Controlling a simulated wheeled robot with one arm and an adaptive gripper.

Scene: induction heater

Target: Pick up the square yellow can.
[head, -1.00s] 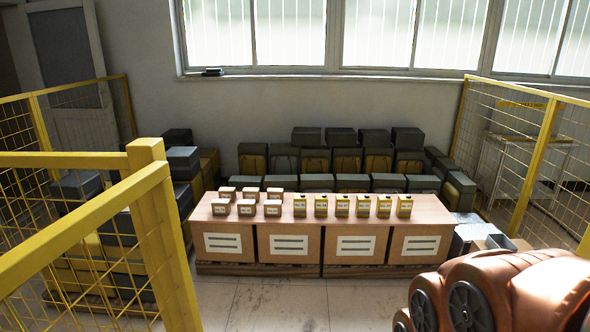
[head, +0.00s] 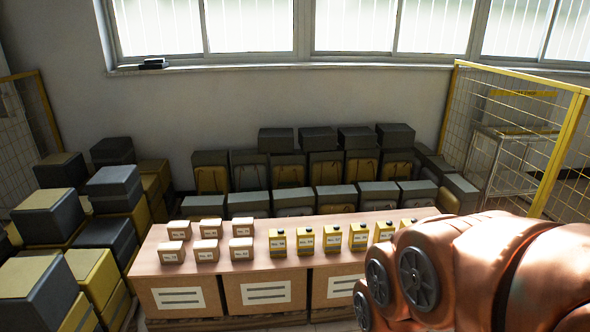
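Several square yellow cans with dark caps and white labels stand upright in a row on the right part of the wooden crate top in the head view. The leftmost yellow can (head: 277,242) stands beside the pale boxes. Another yellow can (head: 332,238) is near the middle of the row. The can at the right end (head: 407,223) is partly hidden by my copper-coloured arm, which fills the lower right. My gripper is not in view, so its state does not show.
The crate table (head: 160,262) also bears several pale boxes (head: 206,250) at left. Dark and yellow cases (head: 115,190) are stacked left and behind. A yellow mesh fence (head: 568,140) stands at right. A strip of crate top before the cans is clear.

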